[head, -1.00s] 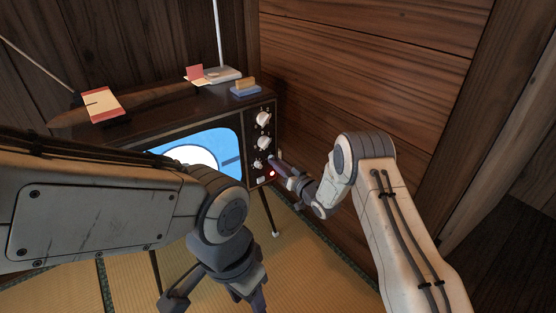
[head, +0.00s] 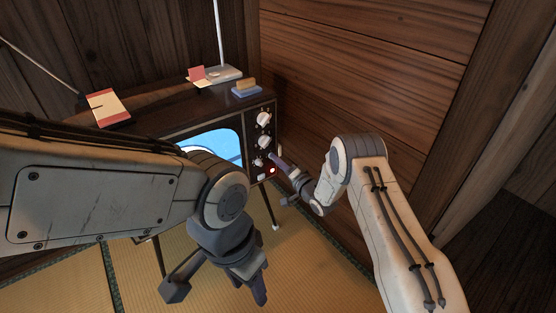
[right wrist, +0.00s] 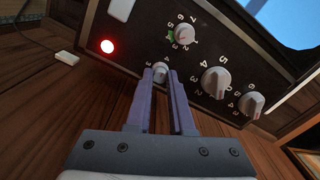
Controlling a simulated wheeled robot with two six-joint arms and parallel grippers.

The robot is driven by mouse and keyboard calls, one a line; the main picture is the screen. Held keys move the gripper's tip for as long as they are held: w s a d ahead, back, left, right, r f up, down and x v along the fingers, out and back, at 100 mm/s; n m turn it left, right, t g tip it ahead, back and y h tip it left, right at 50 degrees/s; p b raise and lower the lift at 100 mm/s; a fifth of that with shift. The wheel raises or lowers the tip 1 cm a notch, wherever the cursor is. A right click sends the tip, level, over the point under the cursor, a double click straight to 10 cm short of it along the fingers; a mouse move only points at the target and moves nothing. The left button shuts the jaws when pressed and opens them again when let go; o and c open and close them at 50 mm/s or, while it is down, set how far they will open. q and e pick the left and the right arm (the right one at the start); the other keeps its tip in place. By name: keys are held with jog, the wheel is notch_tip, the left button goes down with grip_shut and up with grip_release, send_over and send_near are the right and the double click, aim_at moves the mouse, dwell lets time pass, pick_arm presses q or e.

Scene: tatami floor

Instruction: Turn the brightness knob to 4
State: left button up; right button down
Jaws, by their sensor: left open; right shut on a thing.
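The television (head: 170,128) stands against the wooden wall, its control panel on the right side. My right gripper (head: 273,157) reaches the panel from the right. In the right wrist view its two fingers (right wrist: 161,78) are shut on a small grey knob (right wrist: 160,70), with numbers such as 3 and 4 around it. Another knob (right wrist: 183,33) with a green mark, a large knob (right wrist: 215,82) and a further knob (right wrist: 252,104) are nearby. No brightness label is readable. My left gripper (head: 217,287) is open and empty, low over the floor before the television.
A red light (right wrist: 107,46) glows on the panel. A red-and-white booklet (head: 108,108), a blue-and-tan item (head: 246,88) and an antenna base (head: 222,75) are on the television top. The wooden wall (head: 370,65) is close on the right. Tatami (head: 125,270) lies below.

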jog(key=shift+f+m, duration=0.1)
jog(key=shift+m, duration=0.5)
jog(key=c, duration=0.8)
grip_release()
jog(key=p+v, duration=0.3)
jog(key=v, duration=0.7)
jog(key=shift+s+d+p, duration=0.15)
jog(key=shift+s+p, duration=0.05)
jog(key=shift+p, duration=0.15)
